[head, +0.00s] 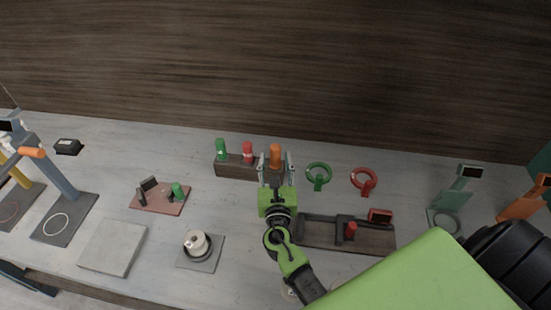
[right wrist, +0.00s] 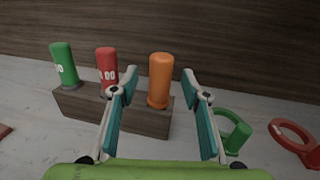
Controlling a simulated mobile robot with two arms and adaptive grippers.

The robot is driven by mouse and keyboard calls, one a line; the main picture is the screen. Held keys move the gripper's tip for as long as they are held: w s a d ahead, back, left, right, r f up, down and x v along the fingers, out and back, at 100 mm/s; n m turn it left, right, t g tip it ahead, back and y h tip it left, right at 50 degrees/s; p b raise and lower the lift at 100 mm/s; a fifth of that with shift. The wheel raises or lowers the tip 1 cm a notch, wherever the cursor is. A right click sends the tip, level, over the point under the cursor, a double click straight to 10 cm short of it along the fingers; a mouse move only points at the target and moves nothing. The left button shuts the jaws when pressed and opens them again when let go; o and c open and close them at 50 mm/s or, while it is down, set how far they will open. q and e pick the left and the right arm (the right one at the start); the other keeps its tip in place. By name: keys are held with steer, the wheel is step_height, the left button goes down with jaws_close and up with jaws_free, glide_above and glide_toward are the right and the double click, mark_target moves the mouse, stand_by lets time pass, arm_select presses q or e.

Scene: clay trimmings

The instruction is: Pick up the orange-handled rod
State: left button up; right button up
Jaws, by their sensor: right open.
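The orange-handled rod (head: 275,153) stands upright at the right end of a dark wooden block (head: 235,171) at the back of the bench. It also shows in the right wrist view (right wrist: 160,78). A green-handled rod (head: 221,148) and a red-handled rod (head: 247,151) stand in the same block to its left. My right gripper (head: 276,165) is open and empty. In the right wrist view its two fingers are apart, with the orange handle showing between their tips. Contact with the handle cannot be told. My left gripper is not in view.
Green (head: 319,174) and red (head: 364,180) ring gauges lie right of the block. A dark tray (head: 318,233) lies nearer, right of my arm. A small reddish board (head: 160,199) and a round spool on a grey plate (head: 208,260) are on the left. Gauge stands are at both sides.

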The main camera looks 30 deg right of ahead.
mark_target(276, 156)
steer(key=x, duration=0.3)
steer(key=shift+w+d, duration=0.15)
steer(key=shift+w, duration=0.2)
steer(key=shift+s, duration=0.1)
jaws_close()
steer(key=shift+r, duration=0.2)
